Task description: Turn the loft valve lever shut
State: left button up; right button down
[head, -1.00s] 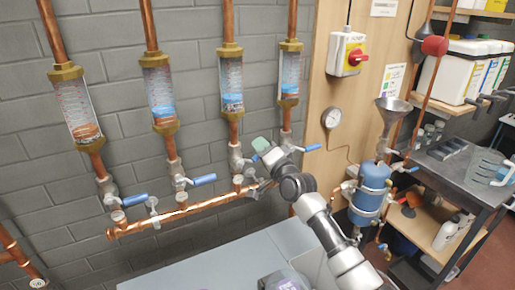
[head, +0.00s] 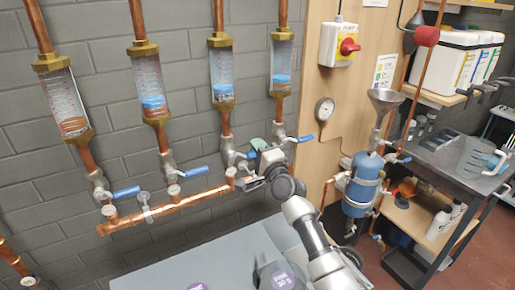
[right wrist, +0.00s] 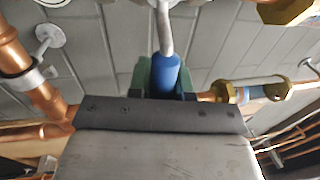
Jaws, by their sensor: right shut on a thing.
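A row of glass flow tubes on copper pipes hangs on the block wall, each with a valve below it. Blue levers show at the first valve (head: 126,192), second valve (head: 195,171) and fourth valve (head: 300,139). My right gripper (head: 254,152) is at the third valve (head: 228,146), just right of its body. In the right wrist view its green pads are shut on a blue lever handle (right wrist: 165,74), with a grey metal stem (right wrist: 164,28) beyond. My arm partly hides this lever in the head view. I cannot read which valve is labelled loft. My left gripper is not in view.
A copper manifold pipe (head: 165,208) runs below the valves. At right are a pump switch (head: 340,44), a gauge (head: 325,108), a blue tank (head: 364,185) under a funnel (head: 385,98), and a dark bench (head: 455,165). A grey surface (head: 200,262) lies below.

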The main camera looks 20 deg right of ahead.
jog(key=shift+f, duration=0.1)
jog(key=c, duration=1)
grip_release()
jog(key=shift+c, duration=0.2)
jog(key=v, duration=1)
jog(key=shift+s+b, duration=0.4)
jog(key=shift+b, duration=0.05)
jog(key=shift+f, duration=0.1)
